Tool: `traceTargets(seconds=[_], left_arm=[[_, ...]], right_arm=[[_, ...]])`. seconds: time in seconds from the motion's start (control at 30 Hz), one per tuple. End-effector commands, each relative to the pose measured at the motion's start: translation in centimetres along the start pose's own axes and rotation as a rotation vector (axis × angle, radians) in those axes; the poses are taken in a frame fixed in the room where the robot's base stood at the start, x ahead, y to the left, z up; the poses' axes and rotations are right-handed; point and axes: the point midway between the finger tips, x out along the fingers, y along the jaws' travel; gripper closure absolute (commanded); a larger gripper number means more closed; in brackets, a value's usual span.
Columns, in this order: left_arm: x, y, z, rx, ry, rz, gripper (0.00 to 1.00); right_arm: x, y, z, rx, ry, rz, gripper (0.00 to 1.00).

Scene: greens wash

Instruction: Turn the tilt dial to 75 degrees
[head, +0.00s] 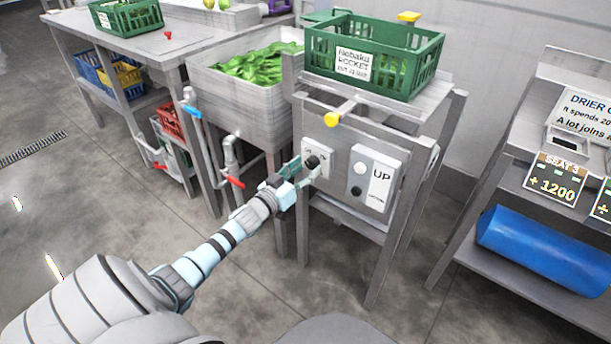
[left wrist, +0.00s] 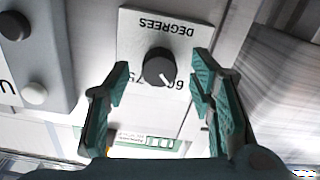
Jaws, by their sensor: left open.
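The tilt dial (head: 311,162) is a black round knob on a pale plate on the front of the grey stand. In the left wrist view the dial (left wrist: 158,67) sits on a plate (left wrist: 150,25) marked DEGREES, seen upside down. Its white pointer mark points lower right, toward the 60; the 75 is to the left of it. My left gripper (head: 300,172) is at the plate. In the left wrist view my left gripper (left wrist: 158,82) is open, with one teal finger on each side of the dial and gaps to it. My right gripper is not in view.
A panel marked UP (head: 374,178) with a white and a black button is right of the dial. A yellow-ended handle (head: 332,119) sticks out above it. A green crate (head: 375,60) stands on top. A basin of greens (head: 235,95) and red-handled pipes (head: 233,180) are left.

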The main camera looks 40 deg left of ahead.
Motion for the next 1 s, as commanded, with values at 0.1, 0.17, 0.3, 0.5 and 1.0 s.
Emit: traceTargets(seconds=[0.1, 0.17, 0.3, 0.5, 1.0], left_arm=[[0.38, 0.04, -0.01, -0.002, -0.002, 0.0, 0.51], [0.42, 0.06, -0.01, -0.002, -0.002, 0.0, 0.51], [0.4, 0.06, 0.0, -0.001, -0.002, 0.001, 0.51], [0.38, 0.06, 0.02, -0.001, -0.003, 0.001, 0.82], [0.34, 0.02, 0.02, 0.057, -0.003, 0.0, 0.99]], right_arm=[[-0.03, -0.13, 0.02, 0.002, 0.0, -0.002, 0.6], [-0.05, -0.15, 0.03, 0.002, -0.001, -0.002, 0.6], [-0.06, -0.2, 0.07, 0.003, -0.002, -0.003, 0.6], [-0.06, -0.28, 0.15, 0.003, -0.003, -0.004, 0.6], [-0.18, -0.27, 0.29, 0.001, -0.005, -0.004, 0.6]])
